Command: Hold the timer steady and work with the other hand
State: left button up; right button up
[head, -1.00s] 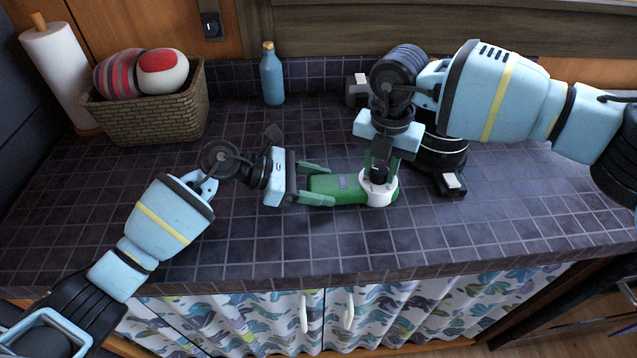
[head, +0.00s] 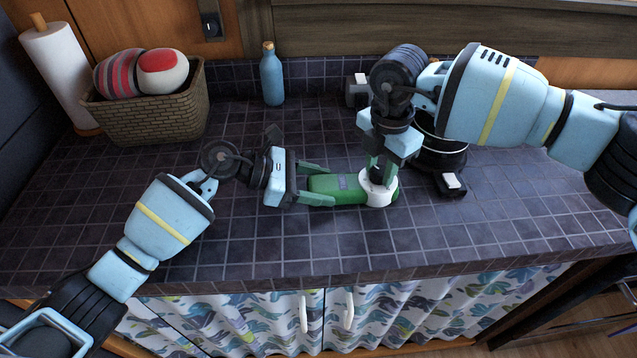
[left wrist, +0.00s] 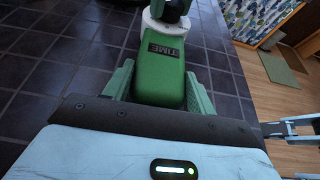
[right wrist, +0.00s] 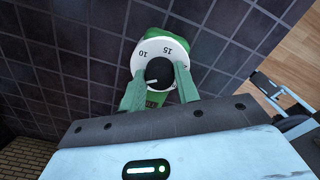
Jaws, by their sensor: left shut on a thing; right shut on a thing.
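The timer is a green body (head: 335,187) with a white numbered dial (head: 380,193) at its right end, lying on the tiled counter. The word TIME shows on the body in the left wrist view (left wrist: 165,80). My left gripper (head: 312,184) is shut on the green body from its left end. My right gripper (head: 377,172) comes down from above and is shut on the black knob (right wrist: 154,73) in the middle of the dial. The numbers 10 and 15 show on the dial in the right wrist view (right wrist: 177,47). Part of the dial is hidden by the right fingers.
A wicker basket (head: 150,118) with striped and red-white balls stands at the back left beside a paper towel roll (head: 62,75). A blue bottle (head: 271,78) stands at the back. A dark round object (head: 440,155) sits behind my right gripper. The front counter is clear.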

dwell(0.3)
jog(key=shift+m, duration=1.5)
jog(key=shift+m, duration=1.4)
jog(key=shift+m, duration=0.4)
jog(key=shift+d+m, duration=0.1)
jog(key=shift+m, duration=0.9)
